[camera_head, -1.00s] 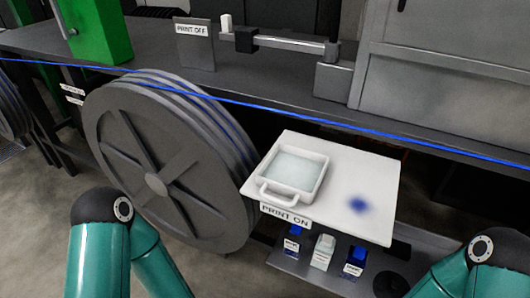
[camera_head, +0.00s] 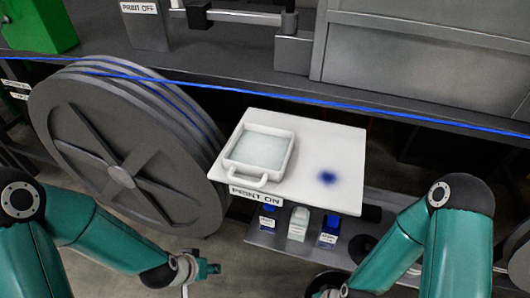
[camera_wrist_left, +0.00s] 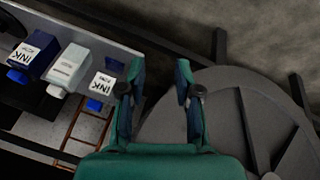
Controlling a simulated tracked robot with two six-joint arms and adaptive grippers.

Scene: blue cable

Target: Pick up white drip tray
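The white drip tray (camera_head: 287,158), square with a loop handle toward me and pale liquid-like contents, sits on the left part of a white board (camera_head: 340,150). My left gripper (camera_head: 205,268) is low in front of the large reel, below and left of the tray, apart from it. In the left wrist view its two fingers (camera_wrist_left: 158,80) are spread with nothing between them. My right gripper (camera_head: 328,290) shows only in part at the bottom edge of the head view, so its fingers cannot be made out.
A large grey reel (camera_head: 120,176) stands left of the board. A blue cable (camera_head: 300,99) runs across behind the tray. Ink bottles (camera_head: 298,222) stand on a shelf below the board. A blue stain (camera_head: 327,177) marks the board. A PRINT ON label (camera_head: 256,196) is on its front edge.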

